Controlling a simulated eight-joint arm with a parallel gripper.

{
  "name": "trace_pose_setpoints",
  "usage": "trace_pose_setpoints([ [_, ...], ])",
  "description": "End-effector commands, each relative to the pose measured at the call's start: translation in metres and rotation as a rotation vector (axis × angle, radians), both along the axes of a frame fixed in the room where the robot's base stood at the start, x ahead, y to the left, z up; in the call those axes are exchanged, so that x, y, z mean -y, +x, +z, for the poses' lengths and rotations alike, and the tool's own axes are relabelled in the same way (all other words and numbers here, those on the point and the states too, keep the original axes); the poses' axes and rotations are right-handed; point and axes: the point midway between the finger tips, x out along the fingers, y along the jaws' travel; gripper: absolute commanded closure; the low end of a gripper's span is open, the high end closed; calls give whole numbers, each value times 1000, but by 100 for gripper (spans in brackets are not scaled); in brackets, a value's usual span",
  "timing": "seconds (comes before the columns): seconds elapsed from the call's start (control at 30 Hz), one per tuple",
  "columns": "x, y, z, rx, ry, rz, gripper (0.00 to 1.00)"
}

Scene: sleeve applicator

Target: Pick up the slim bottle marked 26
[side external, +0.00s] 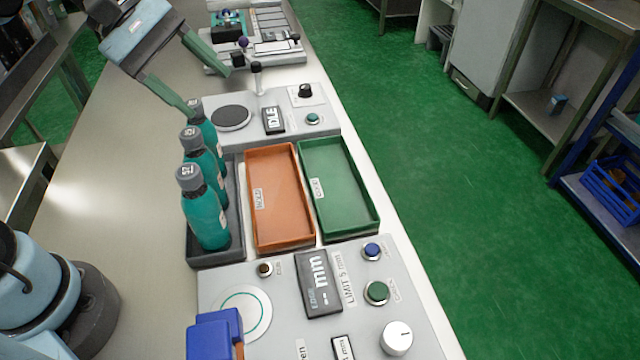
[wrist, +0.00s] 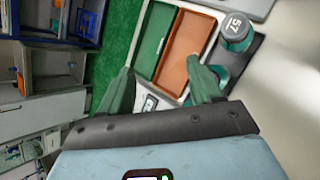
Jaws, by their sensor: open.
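Three slim teal bottles with grey caps stand upright in a dark rack (side external: 205,257): a near one (side external: 207,215), a middle one (side external: 190,142) and a far one (side external: 207,128). The cap marks are too small for me to read surely in the side view. In the wrist view one cap (wrist: 237,25) reads 57; I cannot tell which bottle bears 26. My gripper (side external: 209,93) is open and empty, tilted above the far end of the rack. One finger overlaps the far bottle in the picture; contact cannot be told. The fingers also show in the wrist view (wrist: 160,68).
An orange tray (side external: 277,195) and a green tray (side external: 338,188) lie empty right of the rack. A panel with a dial and buttons (side external: 397,338) is in front. An IDLE station (side external: 232,118) with an upright lever (side external: 256,80) stands behind. Bare bench lies to the left.

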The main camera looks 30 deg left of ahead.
Motion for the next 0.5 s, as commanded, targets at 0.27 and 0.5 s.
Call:
trace_pose_setpoints([
  [0.27,-71,-23,5,-126,-322,523,36],
  [0.5,-107,-41,11,-166,-556,809,36],
])
